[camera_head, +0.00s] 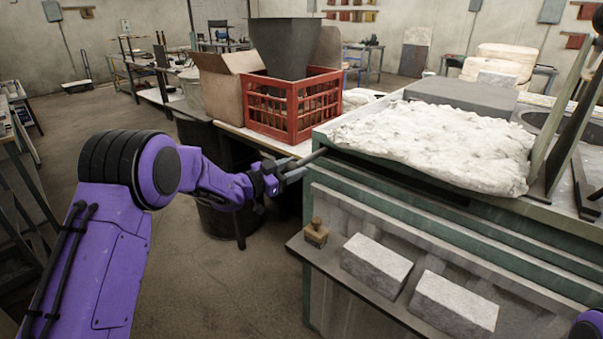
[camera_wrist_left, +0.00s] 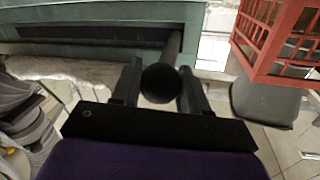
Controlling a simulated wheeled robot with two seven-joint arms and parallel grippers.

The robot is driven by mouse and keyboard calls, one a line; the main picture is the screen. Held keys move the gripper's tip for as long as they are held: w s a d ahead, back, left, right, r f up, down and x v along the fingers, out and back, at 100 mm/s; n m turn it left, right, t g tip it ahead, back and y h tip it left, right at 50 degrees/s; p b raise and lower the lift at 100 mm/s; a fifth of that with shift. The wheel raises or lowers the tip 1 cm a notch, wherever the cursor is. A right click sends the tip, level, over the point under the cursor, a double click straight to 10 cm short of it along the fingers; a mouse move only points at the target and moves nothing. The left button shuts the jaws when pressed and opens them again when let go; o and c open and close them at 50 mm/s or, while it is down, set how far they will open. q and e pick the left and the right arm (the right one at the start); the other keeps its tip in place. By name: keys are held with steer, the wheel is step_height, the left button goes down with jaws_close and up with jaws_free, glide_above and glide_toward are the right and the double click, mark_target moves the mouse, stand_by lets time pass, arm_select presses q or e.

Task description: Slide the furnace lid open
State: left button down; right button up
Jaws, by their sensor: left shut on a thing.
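The furnace is the large green-sided bench (camera_head: 400,210) at the right of the head view. Its lid carries a pale, crusty slab (camera_head: 440,142) on top. A dark round handle bar (camera_head: 312,156) sticks out from the furnace's left corner. My left gripper (camera_head: 290,172) is shut on this bar near its end. In the left wrist view the bar's round end (camera_wrist_left: 159,83) sits between the two fingers of the gripper (camera_wrist_left: 160,88), and the bar runs back to the green furnace wall (camera_wrist_left: 90,45). A sliver of my purple right arm shows at the lower right corner; its gripper is out of view.
Two grey blocks (camera_head: 376,266) (camera_head: 454,304) and a small brown stamp-like object (camera_head: 316,233) rest on the furnace's front ledge. A red crate (camera_head: 290,103) and a cardboard box (camera_head: 222,87) stand behind the gripper. A dark bin (camera_head: 222,215) stands below it. Open floor lies at front left.

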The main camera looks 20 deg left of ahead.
arm_select(q)
steer(key=shift+w+a+r, duration=0.1)
steer(key=shift+a+r, duration=0.1)
steer(key=shift+r, duration=0.25)
steer(key=c, duration=0.8)
jaws_free()
steer(key=shift+o, duration=1.1)
steer(key=shift+w+a+f, duration=0.1)
steer(key=shift+a+f, duration=0.05)
steer(key=shift+f, duration=0.1)
steer(key=b+v, duration=0.2)
steer(key=v, duration=0.8)
steer(key=shift+s+b, duration=0.3)
steer(key=shift+b, duration=0.1)
steer(key=shift+a, duration=0.1)
